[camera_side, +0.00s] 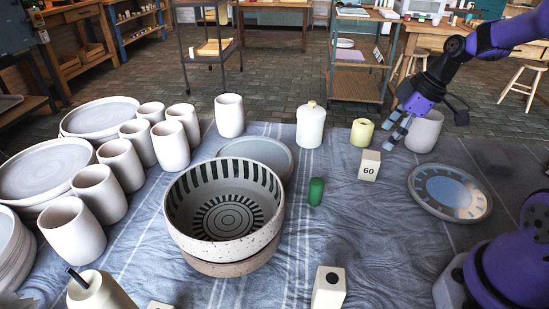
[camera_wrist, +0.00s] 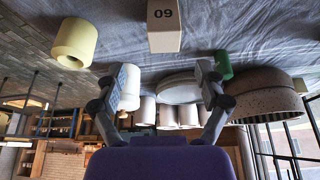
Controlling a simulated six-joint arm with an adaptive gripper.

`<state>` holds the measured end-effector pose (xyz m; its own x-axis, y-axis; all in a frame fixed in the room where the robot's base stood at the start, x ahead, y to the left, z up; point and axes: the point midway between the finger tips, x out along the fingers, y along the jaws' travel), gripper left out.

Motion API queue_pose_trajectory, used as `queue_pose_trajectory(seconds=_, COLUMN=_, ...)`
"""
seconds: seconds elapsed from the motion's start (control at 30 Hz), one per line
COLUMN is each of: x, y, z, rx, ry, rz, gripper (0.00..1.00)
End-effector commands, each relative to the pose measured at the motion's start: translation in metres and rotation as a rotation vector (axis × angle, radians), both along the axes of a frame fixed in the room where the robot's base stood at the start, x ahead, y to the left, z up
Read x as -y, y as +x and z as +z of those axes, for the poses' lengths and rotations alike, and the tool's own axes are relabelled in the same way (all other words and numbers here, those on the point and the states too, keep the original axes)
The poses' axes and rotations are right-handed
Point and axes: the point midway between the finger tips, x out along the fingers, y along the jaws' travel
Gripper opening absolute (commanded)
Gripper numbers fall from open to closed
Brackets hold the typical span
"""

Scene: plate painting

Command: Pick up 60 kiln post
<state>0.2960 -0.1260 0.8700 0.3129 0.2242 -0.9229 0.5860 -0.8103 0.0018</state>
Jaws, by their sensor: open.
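The kiln post marked 60 (camera_side: 369,165) is a small cream block standing on the blue-grey cloth, right of centre in the side view. In the wrist view the kiln post (camera_wrist: 165,38) is at the top middle with its number upside down. My gripper (camera_side: 390,136) is open and empty, above the cloth to the upper right of the post. In the wrist view my gripper's fingers (camera_wrist: 160,72) are spread, with the post beyond their tips and apart from them.
A yellow ring-shaped piece (camera_side: 362,132) stands close behind the post. A green piece (camera_side: 316,191) and a lidded white jar (camera_side: 311,125) are to its left. A painted plate (camera_side: 450,190) lies to the right. A striped bowl (camera_side: 224,210) and several cups fill the left.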

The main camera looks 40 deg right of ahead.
Motion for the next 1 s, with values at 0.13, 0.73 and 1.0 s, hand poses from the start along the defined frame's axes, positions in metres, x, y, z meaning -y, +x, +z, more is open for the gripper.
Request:
queue_pose_trajectory(seconds=0.13, x=-0.007, y=0.007, z=-0.025, rx=-0.005, ry=0.004, rz=0.006, gripper=0.83)
queue_pose_trajectory(seconds=0.73, x=-0.024, y=0.023, z=-0.091, rx=-0.005, ry=0.000, rz=0.002, gripper=0.83)
queue_pose_trajectory(seconds=1.0, x=-0.024, y=0.024, z=-0.091, rx=-0.004, ry=-0.001, rz=0.002, gripper=0.53)
